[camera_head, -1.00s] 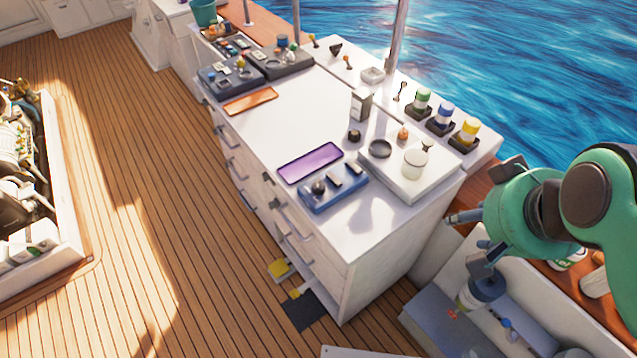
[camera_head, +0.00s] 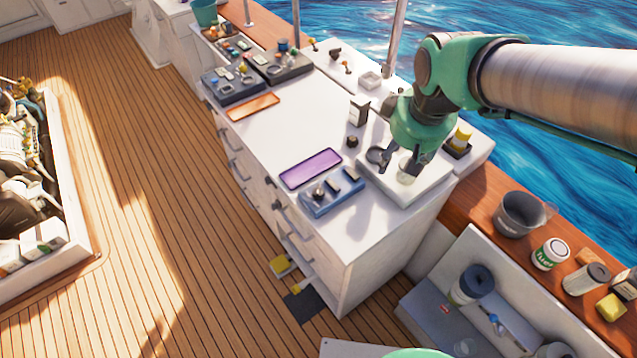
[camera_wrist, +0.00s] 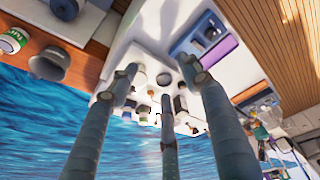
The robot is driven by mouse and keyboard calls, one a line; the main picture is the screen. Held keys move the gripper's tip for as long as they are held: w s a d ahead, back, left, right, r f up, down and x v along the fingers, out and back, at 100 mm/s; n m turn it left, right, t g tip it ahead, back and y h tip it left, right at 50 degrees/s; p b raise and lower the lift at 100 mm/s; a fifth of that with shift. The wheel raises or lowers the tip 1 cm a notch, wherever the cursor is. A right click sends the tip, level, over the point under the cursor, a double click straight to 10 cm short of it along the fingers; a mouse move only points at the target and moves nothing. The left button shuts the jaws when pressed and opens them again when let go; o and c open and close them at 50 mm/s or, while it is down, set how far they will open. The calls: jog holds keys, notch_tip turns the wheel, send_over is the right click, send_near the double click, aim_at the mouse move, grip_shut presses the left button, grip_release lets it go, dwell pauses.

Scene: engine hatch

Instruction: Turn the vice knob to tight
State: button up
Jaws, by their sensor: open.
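My gripper (camera_head: 398,168) is open, its fingers pointing down over the raised white board (camera_head: 400,195) at the counter's near right corner. No part is clearly recognisable as the vice knob. A small round dark knob (camera_head: 318,192) sits on the blue block (camera_head: 330,207) at the counter's near edge, left of my gripper and apart from it. Another dark knob (camera_head: 352,141) stands behind the board.
A purple tray (camera_head: 310,169), an orange tray (camera_head: 254,107) and a white box (camera_head: 359,111) share the counter (camera_head: 300,125). A grey bucket (camera_head: 521,214) and several cans stand on the wooden ledge at right. The counter's middle is clear.

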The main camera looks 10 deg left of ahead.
jog(key=w+a+f+n+g+p, duration=0.2)
jog(key=w+a+f+n+p, duration=0.3)
jog(key=a, duration=0.5)
jog(key=n+p, duration=0.3)
send_over(318, 190)
notch_tip(318, 190, down, 8)
jog(key=shift+s+g+h, duration=0.25)
jog(key=shift+g+h, duration=0.05)
jog(key=shift+h, duration=0.1)
jog(key=shift+f, duration=0.1)
jog(key=f, duration=0.4)
jog(key=f+b, duration=0.1)
jog(key=f, duration=0.8)
jog(key=shift+w+f, duration=0.25)
jog(key=shift+w, duration=0.1)
jog(key=c, duration=1.1)
